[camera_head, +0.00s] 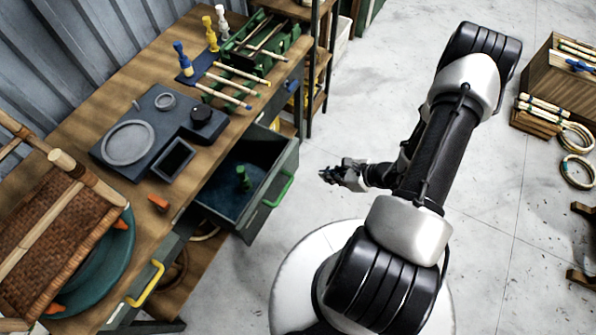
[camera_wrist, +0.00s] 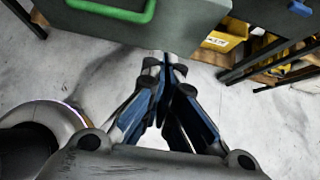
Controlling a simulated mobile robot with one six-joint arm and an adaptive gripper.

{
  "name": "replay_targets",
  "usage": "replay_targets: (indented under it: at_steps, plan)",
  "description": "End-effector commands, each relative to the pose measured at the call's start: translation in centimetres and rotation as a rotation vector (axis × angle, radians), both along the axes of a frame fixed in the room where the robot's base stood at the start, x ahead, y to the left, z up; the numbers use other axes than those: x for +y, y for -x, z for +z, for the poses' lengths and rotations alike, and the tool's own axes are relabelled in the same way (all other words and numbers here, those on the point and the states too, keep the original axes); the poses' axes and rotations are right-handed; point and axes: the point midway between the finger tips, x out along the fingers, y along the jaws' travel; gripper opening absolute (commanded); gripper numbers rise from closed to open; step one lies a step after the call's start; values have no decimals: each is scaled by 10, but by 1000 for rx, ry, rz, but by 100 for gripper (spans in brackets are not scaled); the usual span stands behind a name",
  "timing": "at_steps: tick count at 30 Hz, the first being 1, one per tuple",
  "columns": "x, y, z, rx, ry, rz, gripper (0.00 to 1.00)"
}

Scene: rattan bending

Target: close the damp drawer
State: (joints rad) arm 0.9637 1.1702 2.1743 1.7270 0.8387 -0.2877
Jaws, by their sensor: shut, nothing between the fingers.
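A grey-green drawer (camera_head: 262,212) with a green handle (camera_head: 281,188) stands pulled out from the workbench. Its inside is dark blue, and a small green object (camera_head: 242,176) stands in it. No label shows, so I cannot confirm that it is the damp drawer. My gripper (camera_head: 325,175) is shut and empty, to the right of the drawer front and apart from it. In the wrist view the drawer front (camera_wrist: 185,24) and green handle (camera_wrist: 112,9) lie at the top, beyond the closed fingertips (camera_wrist: 165,64).
A yellow-handled drawer (camera_head: 148,284) is at the lower left, and a blue handle (camera_head: 292,86) is farther right along the workbench (camera_head: 110,83). A yellow bin (camera_wrist: 222,38) is under the bench. The floor (camera_head: 330,130) around my gripper is clear.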

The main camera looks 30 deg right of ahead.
Motion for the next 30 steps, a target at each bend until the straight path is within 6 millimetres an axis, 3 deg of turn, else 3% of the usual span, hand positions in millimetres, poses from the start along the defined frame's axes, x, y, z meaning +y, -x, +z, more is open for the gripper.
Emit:
replay_targets:
  at_steps: [8, 19, 24, 30]
  plan:
    - [12, -13, -25, 9, -7, -14, 0]
    - [46, -59, -78, 9, -7, -13, 0]
    - [59, -80, -74, 7, -5, -13, 0]
    - [66, -89, -73, 7, -5, -16, 0]
